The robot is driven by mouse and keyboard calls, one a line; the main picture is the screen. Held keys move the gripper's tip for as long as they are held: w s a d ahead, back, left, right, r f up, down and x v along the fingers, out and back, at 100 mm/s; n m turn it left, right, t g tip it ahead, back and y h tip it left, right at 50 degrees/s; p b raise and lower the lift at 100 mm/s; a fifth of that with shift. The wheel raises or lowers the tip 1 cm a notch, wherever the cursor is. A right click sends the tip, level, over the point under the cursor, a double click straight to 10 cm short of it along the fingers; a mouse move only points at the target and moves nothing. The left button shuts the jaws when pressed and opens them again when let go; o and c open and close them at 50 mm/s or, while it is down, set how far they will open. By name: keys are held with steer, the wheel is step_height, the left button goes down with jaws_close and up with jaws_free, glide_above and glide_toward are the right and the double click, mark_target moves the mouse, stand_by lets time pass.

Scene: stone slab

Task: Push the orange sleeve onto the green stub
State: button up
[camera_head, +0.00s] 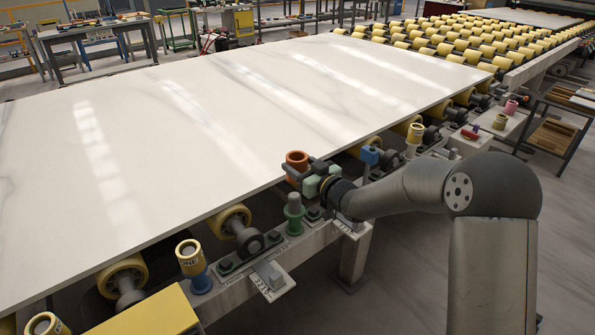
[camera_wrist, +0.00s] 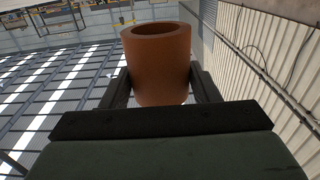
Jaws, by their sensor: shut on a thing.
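The orange sleeve (camera_head: 297,160) is a short hollow tube, held upright by my gripper at the near edge of the slab in the head view. In the wrist view the sleeve (camera_wrist: 158,62) sits between my two fingers, its open rim toward the top of the picture. My gripper (camera_head: 302,172) is shut on it; the fingers also show in the wrist view (camera_wrist: 160,88). The green stub (camera_head: 294,216) stands on the rail below, with a grey pin (camera_head: 294,199) rising from a green collar. The sleeve is above the stub and apart from it.
A large white slab (camera_head: 200,130) lies on rollers behind the rail. On the rail (camera_head: 250,290), a blue and yellow stub (camera_head: 192,265) stands to the left.

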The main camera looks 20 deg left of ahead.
steer(key=shift+s+a+r, duration=0.15)
steer(key=shift+a+r, duration=0.1)
steer(key=shift+a, duration=0.15)
steer(key=shift+d, duration=0.1)
steer(key=shift+f+b, duration=0.2)
steer(key=shift+b, duration=0.25)
steer(key=b, duration=0.5)
glide_above(299, 201)
steer(key=f, duration=0.5)
steer(key=shift+a+f, duration=0.2)
steer(key=shift+a, duration=0.05)
steer(key=shift+b, duration=0.4)
stand_by(0.9)
steer(key=shift+f+b, duration=3)
steer(key=shift+f, duration=0.55)
steer(key=o, duration=1.1)
